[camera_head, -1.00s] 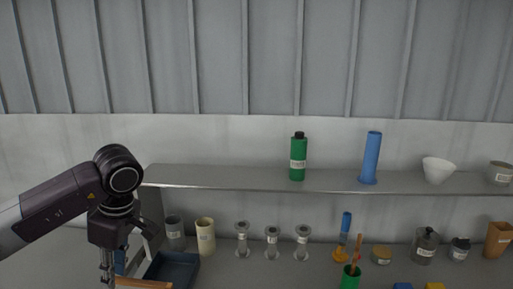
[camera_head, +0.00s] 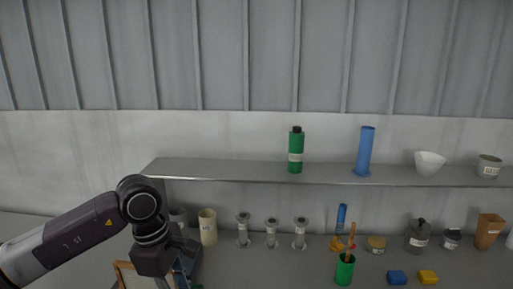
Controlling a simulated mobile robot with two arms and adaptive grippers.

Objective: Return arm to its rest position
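My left arm comes in from the left in the head view. Its wrist is bent over the left end of the bench, and the gripper body (camera_head: 154,262) points down there. The fingers are not clearly seen, so I cannot tell whether they are open or shut or hold anything. A brown-framed board (camera_head: 124,272) shows just beside and below the gripper. My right gripper is not in view.
A cream beaker (camera_head: 208,228) and several grey flanged pieces (camera_head: 271,234) stand along the bench. A shelf (camera_head: 230,175) above holds a green bottle (camera_head: 296,152), a blue cylinder (camera_head: 365,153) and a white bowl (camera_head: 429,163). A green cup (camera_head: 345,270) stands right of centre; bare bench lies left of it.

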